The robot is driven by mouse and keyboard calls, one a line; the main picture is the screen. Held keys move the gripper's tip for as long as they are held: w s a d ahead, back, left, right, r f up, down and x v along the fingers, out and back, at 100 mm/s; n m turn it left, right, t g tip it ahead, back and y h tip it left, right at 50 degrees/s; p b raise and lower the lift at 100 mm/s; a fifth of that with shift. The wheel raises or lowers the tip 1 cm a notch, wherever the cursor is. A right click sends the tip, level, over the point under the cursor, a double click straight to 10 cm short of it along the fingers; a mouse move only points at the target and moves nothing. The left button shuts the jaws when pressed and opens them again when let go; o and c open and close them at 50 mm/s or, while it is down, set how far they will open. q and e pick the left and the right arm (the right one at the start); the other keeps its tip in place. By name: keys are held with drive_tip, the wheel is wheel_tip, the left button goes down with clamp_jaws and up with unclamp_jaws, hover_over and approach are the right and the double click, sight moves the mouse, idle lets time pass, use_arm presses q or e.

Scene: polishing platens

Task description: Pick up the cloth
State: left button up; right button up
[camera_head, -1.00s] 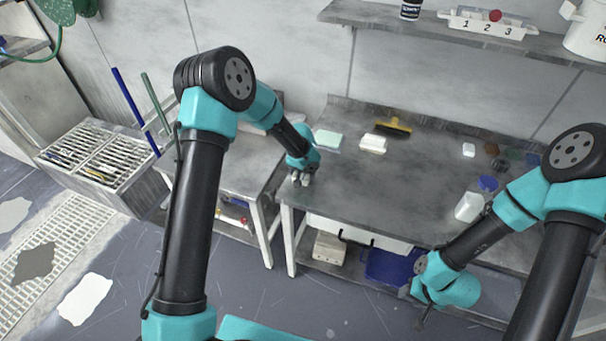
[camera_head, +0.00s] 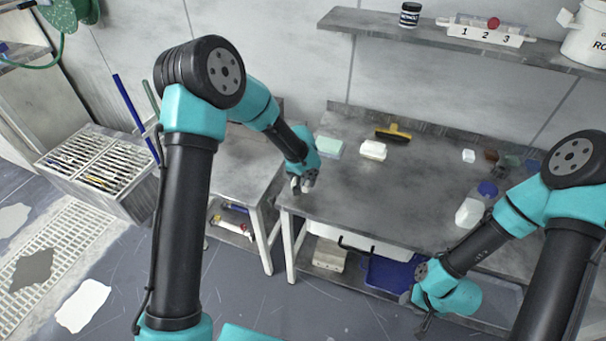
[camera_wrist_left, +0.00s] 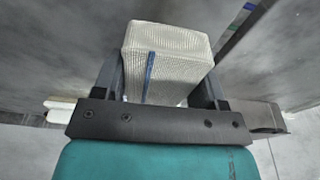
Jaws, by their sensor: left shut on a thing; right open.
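A white, woven-textured folded cloth with a blue stripe (camera_wrist_left: 172,62) fills the space between my left gripper's fingers in the left wrist view. My left gripper (camera_wrist_left: 163,85) is shut on it, one finger at each side. In the head view my left gripper (camera_head: 302,186) is low over the left front part of the grey table (camera_head: 400,200). The cloth is hard to make out there, and I cannot tell whether it touches the table. My right gripper (camera_head: 424,322) hangs in front of the table's front edge, open, with its fingers partly hidden by its own wrist.
A pale green block (camera_head: 329,147), a white block (camera_head: 373,150) and a yellow-handled squeegee (camera_head: 394,133) lie at the table's back left. A white bottle (camera_head: 468,212) lies at the right near my right arm. The table's middle is clear.

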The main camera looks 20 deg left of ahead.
use_arm(q)
drive_tip(key=s+d+r, duration=0.1)
drive_tip(key=s+d, duration=0.2)
drive_tip(key=s, duration=0.9)
drive_tip(key=shift+d, duration=0.2)
drive_tip(key=shift+r, duration=0.1)
